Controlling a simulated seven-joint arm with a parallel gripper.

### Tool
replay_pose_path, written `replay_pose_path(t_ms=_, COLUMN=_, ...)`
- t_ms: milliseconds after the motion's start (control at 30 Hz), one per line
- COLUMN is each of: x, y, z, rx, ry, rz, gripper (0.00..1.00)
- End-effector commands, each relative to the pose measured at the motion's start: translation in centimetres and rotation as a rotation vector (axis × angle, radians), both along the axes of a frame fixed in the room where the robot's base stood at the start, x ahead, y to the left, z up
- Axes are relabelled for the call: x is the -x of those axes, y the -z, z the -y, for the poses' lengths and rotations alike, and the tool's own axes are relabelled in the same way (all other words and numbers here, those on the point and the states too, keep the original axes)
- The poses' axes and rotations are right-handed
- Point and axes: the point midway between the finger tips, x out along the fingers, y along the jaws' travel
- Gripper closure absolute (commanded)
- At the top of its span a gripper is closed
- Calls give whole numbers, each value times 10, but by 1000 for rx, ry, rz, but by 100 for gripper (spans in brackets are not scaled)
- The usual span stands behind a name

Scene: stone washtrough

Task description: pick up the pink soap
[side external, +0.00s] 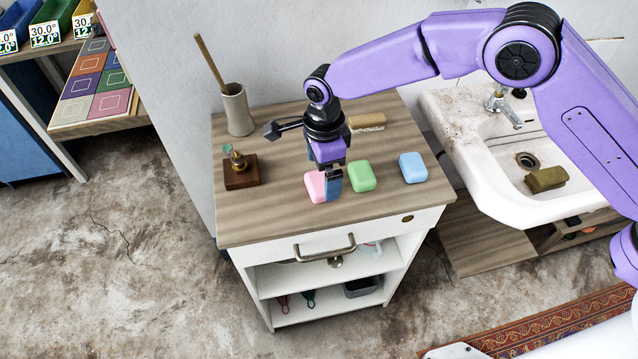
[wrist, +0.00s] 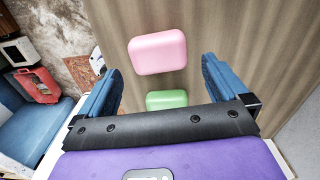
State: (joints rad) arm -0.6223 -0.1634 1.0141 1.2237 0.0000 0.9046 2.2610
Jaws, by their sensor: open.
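The pink soap (side external: 314,185) is a rounded block lying on the wooden cabinet top, partly hidden behind a blue finger of my gripper (side external: 332,182) in the side view. In the wrist view the whole top of the pink soap (wrist: 158,50) shows, just beyond and between the fingertips. My gripper (wrist: 162,66) is open, with nothing held between its two blue fingers. It points down over the cabinet top close to the pink soap; I cannot tell whether it touches it.
A green soap (side external: 362,176) lies right beside the pink one, and a blue soap (side external: 413,167) farther right. The cabinet top's front left is clear.

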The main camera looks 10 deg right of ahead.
Motion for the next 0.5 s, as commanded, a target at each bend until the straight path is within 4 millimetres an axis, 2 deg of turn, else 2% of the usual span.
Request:
replay_pose_path(t_ms=100, x=0, y=15, z=0, rx=1, ry=-1, rz=-1, gripper=0)
replay_pose_path(t_ms=200, x=1, y=22, z=0, rx=0, ry=-1, rz=0, gripper=0)
replay_pose_path(t_ms=467, x=0, y=23, z=0, rx=-1, ry=-1, rz=1, gripper=0)
replay_pose_path(t_ms=500, x=0, y=23, z=0, rx=-1, ry=-1, rz=1, gripper=13)
